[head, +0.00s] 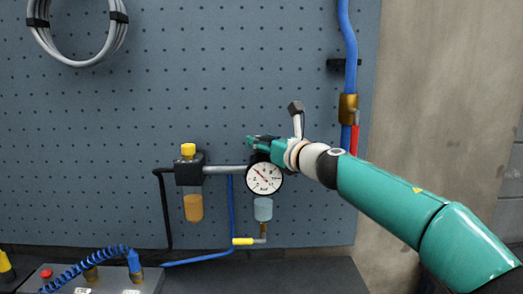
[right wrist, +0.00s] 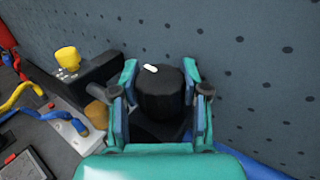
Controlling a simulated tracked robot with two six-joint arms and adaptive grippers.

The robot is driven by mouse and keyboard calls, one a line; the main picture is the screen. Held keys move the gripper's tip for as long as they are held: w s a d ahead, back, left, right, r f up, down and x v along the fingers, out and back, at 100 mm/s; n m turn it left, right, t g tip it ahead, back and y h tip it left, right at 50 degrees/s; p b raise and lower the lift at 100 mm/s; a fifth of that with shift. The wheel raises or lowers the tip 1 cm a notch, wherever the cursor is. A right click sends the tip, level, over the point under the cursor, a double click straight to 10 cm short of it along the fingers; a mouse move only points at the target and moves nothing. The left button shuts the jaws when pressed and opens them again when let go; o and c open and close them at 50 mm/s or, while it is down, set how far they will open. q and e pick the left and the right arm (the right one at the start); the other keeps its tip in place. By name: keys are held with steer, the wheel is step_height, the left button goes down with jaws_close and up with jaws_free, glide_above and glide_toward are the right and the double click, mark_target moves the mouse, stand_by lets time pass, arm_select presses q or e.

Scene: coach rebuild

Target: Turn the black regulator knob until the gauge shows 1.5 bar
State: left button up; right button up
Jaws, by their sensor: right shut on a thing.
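The round white gauge (head: 264,179) with a black rim sits on the pipe assembly on the pegboard. Its needle points to the upper left; the numbers are too small to read. My right gripper (head: 257,143) is just above the gauge and largely hides the regulator there. In the right wrist view, the black regulator knob (right wrist: 160,97) stands between the two fingers of my right gripper (right wrist: 160,80), which is shut on it. A white mark shows on the knob's top, left of centre. My left gripper is in neither view.
A yellow-topped black unit (head: 189,169) with an amber bowl is left of the gauge. A clear bowl (head: 263,209) hangs below the gauge. A blue pipe (head: 349,45) with a brass fitting and red lever stands at right. Bare pegboard (head: 200,90) lies above.

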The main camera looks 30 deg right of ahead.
steer(key=n+y, duration=0.1)
steer(key=y, duration=0.1)
steer(key=n+y+p, duration=0.1)
steer(key=y, duration=0.1)
steer(key=shift+d+r+n+g, duration=0.2)
steer(key=shift+n+g, duration=0.1)
steer(key=shift+g, duration=0.1)
steer(key=n+g+y+p, duration=0.1)
steer(key=n+y+p, duration=0.1)
steer(key=shift+a+y+p, duration=0.1)
steer(key=shift+y+p, duration=0.25)
steer(key=shift+y, duration=0.05)
steer(key=shift+n+g+y, duration=0.3)
steer(key=shift+g+y, duration=0.1)
steer(key=shift+g, duration=0.1)
steer(key=o, duration=1.2)
steer(key=shift+f, duration=0.2)
steer(key=v, duration=1.1)
steer(key=shift+s+d+f, duration=0.1)
steer(key=shift+s+d, duration=0.15)
steer(key=shift+s, duration=0.1)
